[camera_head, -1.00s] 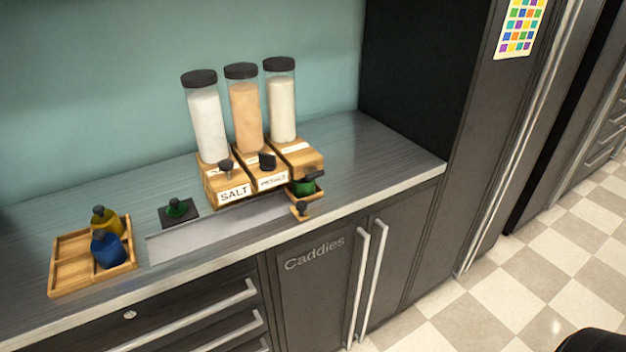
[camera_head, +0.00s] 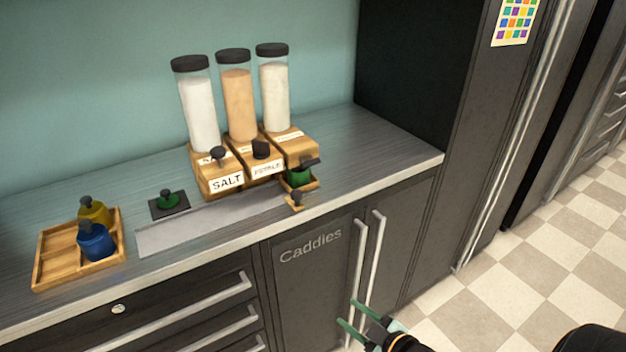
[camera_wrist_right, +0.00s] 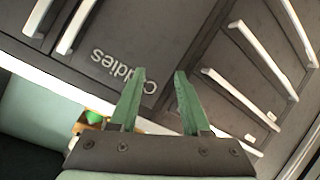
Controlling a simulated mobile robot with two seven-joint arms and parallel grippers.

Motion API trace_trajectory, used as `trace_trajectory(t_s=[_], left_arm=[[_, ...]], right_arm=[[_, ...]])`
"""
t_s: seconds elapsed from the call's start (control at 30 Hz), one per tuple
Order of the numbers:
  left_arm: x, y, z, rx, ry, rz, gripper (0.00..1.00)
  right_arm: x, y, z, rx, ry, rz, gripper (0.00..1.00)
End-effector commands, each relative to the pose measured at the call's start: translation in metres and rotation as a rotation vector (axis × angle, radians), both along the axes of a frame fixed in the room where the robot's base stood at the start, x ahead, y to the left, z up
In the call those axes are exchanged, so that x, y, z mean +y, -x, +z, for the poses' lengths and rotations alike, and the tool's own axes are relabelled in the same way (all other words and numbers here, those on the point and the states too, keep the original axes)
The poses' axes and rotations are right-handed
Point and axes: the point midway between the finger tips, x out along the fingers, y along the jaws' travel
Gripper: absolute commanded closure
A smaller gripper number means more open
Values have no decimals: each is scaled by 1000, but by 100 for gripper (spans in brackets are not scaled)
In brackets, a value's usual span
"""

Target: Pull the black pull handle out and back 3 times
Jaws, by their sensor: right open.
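The wooden dispenser (camera_head: 228,183) stands on the counter with three clear jars on top. Which one is the pull handle I cannot tell for sure. My right gripper (camera_head: 348,312), with green fingers, is open and empty, low in front of the cabinet door handles, well below the dispenser. In the right wrist view its open fingers (camera_wrist_right: 160,75) point at the cabinet fronts. My left gripper is not in view.
The counter's front edge and cabinet handles (camera_head: 373,262) lie near my gripper.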

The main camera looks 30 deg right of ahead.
Motion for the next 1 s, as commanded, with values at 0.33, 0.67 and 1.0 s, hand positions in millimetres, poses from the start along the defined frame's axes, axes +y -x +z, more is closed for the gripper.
trace_trajectory(t_s=[0.33,0.67,1.0], left_arm=[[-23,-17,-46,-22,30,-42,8],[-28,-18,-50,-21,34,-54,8],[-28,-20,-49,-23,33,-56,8]], right_arm=[[-87,-101,173,-657,767,334,53],[-81,-110,232,-828,970,427,53],[-69,-138,238,-826,965,423,53]])
